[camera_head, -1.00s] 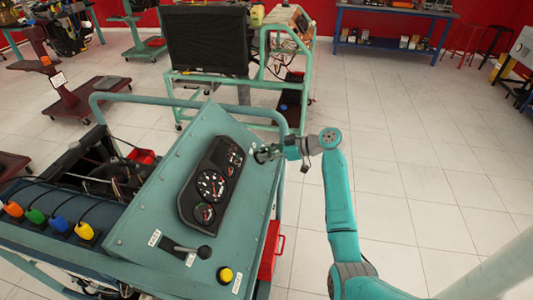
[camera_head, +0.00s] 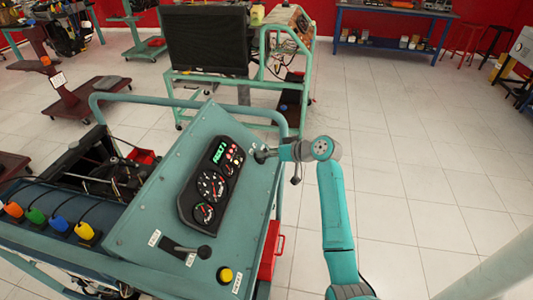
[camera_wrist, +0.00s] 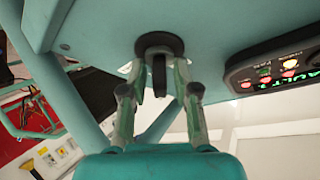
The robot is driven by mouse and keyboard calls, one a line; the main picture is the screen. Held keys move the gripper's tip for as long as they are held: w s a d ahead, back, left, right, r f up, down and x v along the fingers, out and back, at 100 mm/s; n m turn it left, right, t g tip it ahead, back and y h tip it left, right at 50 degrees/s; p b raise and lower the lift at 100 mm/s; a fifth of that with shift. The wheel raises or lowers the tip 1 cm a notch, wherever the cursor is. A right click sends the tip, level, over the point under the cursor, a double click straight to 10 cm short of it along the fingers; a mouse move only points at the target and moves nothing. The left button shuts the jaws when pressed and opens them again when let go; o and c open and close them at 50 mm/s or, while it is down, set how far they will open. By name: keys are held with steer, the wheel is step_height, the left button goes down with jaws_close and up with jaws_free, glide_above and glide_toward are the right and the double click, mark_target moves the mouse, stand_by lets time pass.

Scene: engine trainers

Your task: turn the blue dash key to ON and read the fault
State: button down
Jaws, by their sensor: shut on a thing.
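The dash key (camera_wrist: 158,76) shows as a dark upright tab on a round black lock (camera_wrist: 172,41) in the wrist view. Its blue colour cannot be made out. My gripper (camera_wrist: 160,85) is shut on it, one finger on each side. In the head view my gripper (camera_head: 265,154) is at the panel's upper right edge and hides the key. The gauge cluster (camera_head: 188,196) is lit. Its green display (camera_head: 221,143) also shows in the wrist view (camera_wrist: 288,88), with letters like "FAULT" partly cut off. Red lamps glow beside it; any code is too small to read.
The teal sloping panel (camera_head: 160,210) carries a black lever (camera_head: 186,248) and a yellow button (camera_head: 225,274). Coloured connectors (camera_head: 60,223) line the left side. A red box (camera_head: 270,250) is below the panel's right edge.

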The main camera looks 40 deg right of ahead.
steer(key=shift+m+h, duration=0.4)
steer(key=shift+m, duration=0.3)
steer(key=c, duration=1.2)
jaws_free()
steer(key=v, duration=1.2)
steer(key=shift+f, duration=0.1)
